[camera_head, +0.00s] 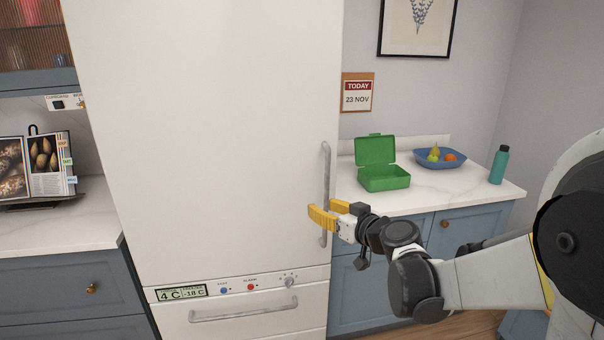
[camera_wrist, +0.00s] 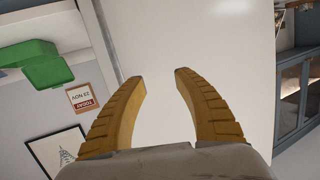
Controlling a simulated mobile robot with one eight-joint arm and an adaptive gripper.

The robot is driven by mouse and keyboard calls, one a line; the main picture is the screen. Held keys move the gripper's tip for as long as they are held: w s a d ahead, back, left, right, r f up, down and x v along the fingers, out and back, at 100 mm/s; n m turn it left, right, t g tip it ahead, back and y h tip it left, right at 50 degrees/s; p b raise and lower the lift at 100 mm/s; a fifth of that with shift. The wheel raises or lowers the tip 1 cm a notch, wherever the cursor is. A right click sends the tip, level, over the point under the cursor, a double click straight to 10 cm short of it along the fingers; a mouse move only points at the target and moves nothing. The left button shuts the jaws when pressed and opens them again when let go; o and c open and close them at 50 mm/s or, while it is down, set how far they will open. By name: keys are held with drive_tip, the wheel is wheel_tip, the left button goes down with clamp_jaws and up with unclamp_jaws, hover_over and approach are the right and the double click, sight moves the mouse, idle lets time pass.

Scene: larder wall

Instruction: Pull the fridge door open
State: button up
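The tall white fridge door (camera_head: 210,130) is shut, flush above the lower drawer front. Its grey vertical bar handle (camera_head: 326,170) runs near the door's right edge. My gripper (camera_head: 318,216) is open at the handle's lower half, its yellow fingers overlapping the bar in the head view. The handle shows above and below the fingers. In the wrist view my gripper (camera_wrist: 160,85) has its fingertips apart, with the plain white door (camera_wrist: 190,40) behind them. I see no handle between the fingertips there, and cannot tell whether they touch it.
A lower drawer (camera_head: 245,317) has its own bar handle, under a control panel (camera_head: 240,288). To the right, the counter holds a green open lunchbox (camera_head: 384,178), a blue fruit bowl (camera_head: 455,163) and a teal bottle (camera_head: 498,165). A cookbook (camera_head: 42,160) stands left.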

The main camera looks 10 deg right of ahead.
sight(328, 182)
drive_tip(key=w+d+m+t+h+p, duration=0.1)
drive_tip(key=w+d+t+h, duration=0.15)
drive_tip(key=w+d, duration=0.4)
drive_tip(key=shift+t+y, duration=0.25)
drive_tip(key=w, duration=0.3)
drive_tip(key=w+b, duration=0.1)
drive_tip(key=w, duration=0.2)
drive_tip(key=w+a+b, duration=0.1)
drive_tip(key=w, duration=0.3)
drive_tip(key=shift+f, duration=0.4)
drive_tip(key=shift+s, duration=0.1)
drive_tip(key=shift+c, duration=0.4)
clamp_jaws()
